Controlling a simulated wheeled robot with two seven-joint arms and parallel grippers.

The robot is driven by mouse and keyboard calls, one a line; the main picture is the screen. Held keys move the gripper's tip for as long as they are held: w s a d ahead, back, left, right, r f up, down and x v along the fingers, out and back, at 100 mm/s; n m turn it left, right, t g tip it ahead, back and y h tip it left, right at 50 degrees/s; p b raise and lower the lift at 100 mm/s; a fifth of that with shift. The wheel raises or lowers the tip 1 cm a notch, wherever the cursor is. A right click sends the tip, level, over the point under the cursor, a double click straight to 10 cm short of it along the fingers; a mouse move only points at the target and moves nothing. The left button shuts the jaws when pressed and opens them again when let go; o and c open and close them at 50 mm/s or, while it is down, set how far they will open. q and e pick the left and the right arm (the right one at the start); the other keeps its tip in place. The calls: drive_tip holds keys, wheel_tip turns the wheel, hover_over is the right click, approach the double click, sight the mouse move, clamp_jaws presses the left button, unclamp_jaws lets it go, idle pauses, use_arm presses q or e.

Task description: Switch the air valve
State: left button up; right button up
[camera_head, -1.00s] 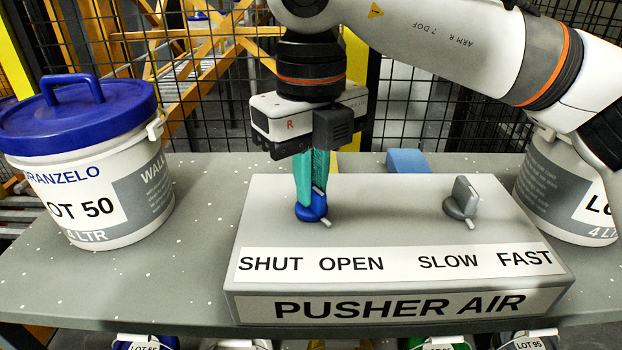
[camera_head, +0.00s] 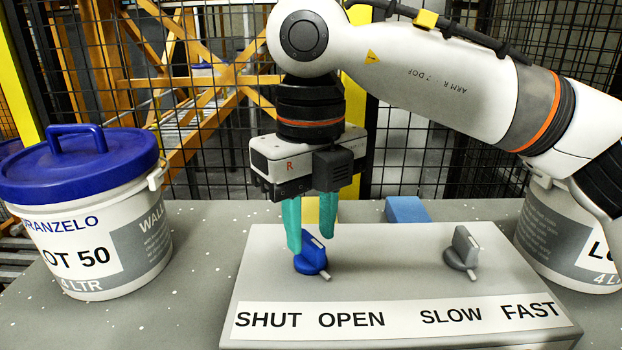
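The blue valve knob (camera_head: 312,258) sits on the left of the grey control box (camera_head: 390,242), above the label strip (camera_head: 398,318) reading SHUT, OPEN, SLOW, FAST. A grey knob (camera_head: 462,250) stands above SLOW and FAST. No contact with the knob is clear. My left gripper is not in view.
A white pail (camera_head: 95,245) with a blue lid stands at the left. Another pail (camera_head: 575,235) is at the right, partly behind my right arm. A blue block (camera_head: 407,209) lies behind the box. Mesh fencing closes off the back.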

sight(311, 238)
wheel_tip(311, 238, up, 11)
idle(0.3)
drive_tip(key=shift+f, duration=0.1)
